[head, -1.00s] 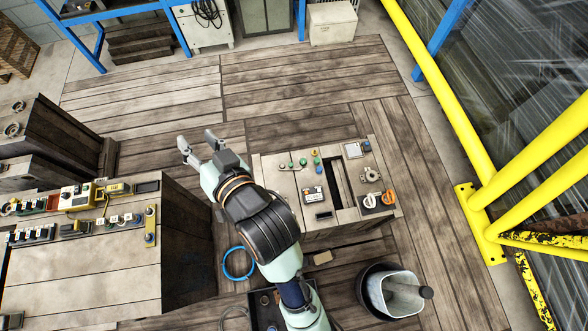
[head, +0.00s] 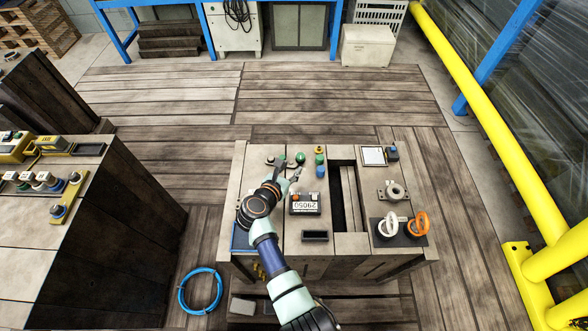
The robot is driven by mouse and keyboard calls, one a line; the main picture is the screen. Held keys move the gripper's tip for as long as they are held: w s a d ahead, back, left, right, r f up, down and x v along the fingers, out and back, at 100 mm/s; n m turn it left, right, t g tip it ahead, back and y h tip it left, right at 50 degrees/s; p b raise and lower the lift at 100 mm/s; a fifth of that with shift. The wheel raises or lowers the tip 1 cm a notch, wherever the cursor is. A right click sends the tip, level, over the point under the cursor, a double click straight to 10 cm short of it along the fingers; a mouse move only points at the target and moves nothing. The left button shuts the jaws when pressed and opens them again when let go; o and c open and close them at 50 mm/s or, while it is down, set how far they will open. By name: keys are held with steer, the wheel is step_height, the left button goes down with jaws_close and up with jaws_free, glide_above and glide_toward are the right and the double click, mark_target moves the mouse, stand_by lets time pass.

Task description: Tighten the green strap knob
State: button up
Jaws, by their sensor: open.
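A round green knob (head: 300,158) sits near the back edge of the pale block (head: 265,215), at the end of a small dark strip that looks like the strap. A grey round piece (head: 270,160) is at the strip's other end. My gripper (head: 287,172) is over the block's back left part, just in front of the strip and knob. Its fingers are apart, with nothing seen between them. I cannot tell whether a finger touches the knob, and the arm hides part of the block's left side.
Right of the knob stand small yellow, green and blue pieces (head: 320,171). A counter marked 29050 (head: 305,204) lies in front. A long slot (head: 346,195) cuts the block. White (head: 388,225) and orange (head: 417,223) handles stand at front right. Plank floor (head: 190,150) lies left.

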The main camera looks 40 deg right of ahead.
mark_target(300, 157)
steer(key=b+x, duration=0.5)
steer(key=x, duration=0.2)
steer(key=shift+w+b, duration=0.1)
steer(key=shift+b, duration=0.25)
steer(key=shift+w+d, duration=0.2)
steer(key=shift+d, duration=0.1)
jaws_close()
steer(key=shift+r, duration=0.1)
steer(key=shift+s+r+p, duration=0.1)
steer(key=shift+p, duration=0.3)
